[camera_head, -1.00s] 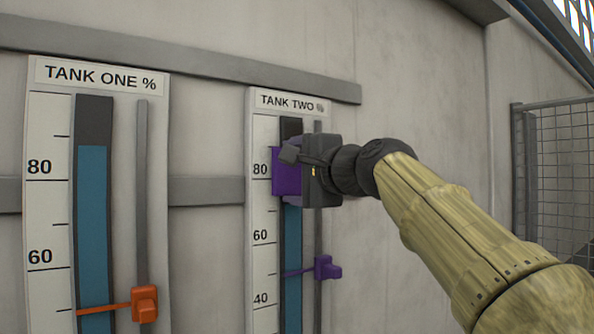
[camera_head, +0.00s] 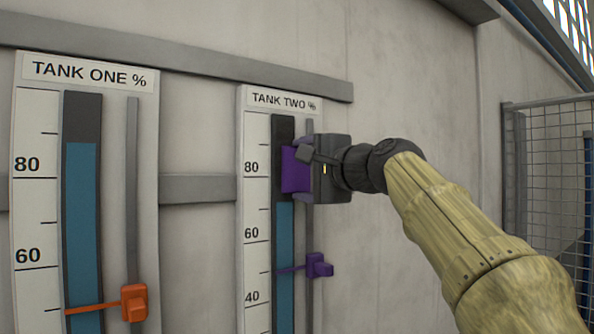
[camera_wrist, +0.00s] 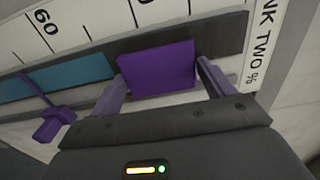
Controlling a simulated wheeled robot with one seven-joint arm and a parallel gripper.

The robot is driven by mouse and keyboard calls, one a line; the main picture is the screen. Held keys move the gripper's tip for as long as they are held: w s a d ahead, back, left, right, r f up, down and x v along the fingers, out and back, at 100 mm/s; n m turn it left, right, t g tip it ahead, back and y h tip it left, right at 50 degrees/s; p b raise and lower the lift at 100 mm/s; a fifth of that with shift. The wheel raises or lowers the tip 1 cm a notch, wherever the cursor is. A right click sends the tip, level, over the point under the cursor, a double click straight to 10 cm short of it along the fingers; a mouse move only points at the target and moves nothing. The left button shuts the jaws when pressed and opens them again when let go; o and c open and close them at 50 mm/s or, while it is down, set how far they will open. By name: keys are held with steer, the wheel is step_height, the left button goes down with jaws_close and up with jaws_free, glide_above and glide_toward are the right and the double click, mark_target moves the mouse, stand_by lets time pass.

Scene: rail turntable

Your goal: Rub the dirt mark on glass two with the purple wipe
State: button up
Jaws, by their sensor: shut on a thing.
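The purple wipe (camera_head: 296,169) is a flat block held between the two fingers of my gripper (camera_head: 303,168). In the wrist view the wipe (camera_wrist: 158,69) lies across the dark upper part of glass two (camera_wrist: 213,36), between the gripper's fingers (camera_wrist: 160,80). In the head view glass two (camera_head: 285,225) is the tall gauge under the TANK TWO sign, with blue fill in its lower part. The wipe overlaps it near the 80 mark; whether it touches cannot be told. No dirt mark shows; the part of the glass behind the wipe is hidden.
A purple pointer (camera_head: 318,266) sits on the rail beside glass two, below my gripper. The tank one gauge (camera_head: 83,200) with an orange pointer (camera_head: 134,303) stands to the left. A grey horizontal bar (camera_head: 200,76) runs above. A mesh fence (camera_head: 552,150) is at the right.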

mark_target(275, 137)
step_height(275, 137, up, 3)
steer(key=p, duration=0.3)
steer(key=shift+a, duration=0.1)
stand_by(0.3)
steer(key=shift+a, duration=0.1)
steer(key=shift+s+a, duration=0.55)
steer(key=shift+a, duration=0.25)
steer(key=shift+s+a, duration=0.5)
steer(key=shift+a, duration=0.3)
steer(key=shift+r, duration=0.15)
steer(key=shift+r+p, duration=0.65)
steer(key=shift+r, duration=0.75)
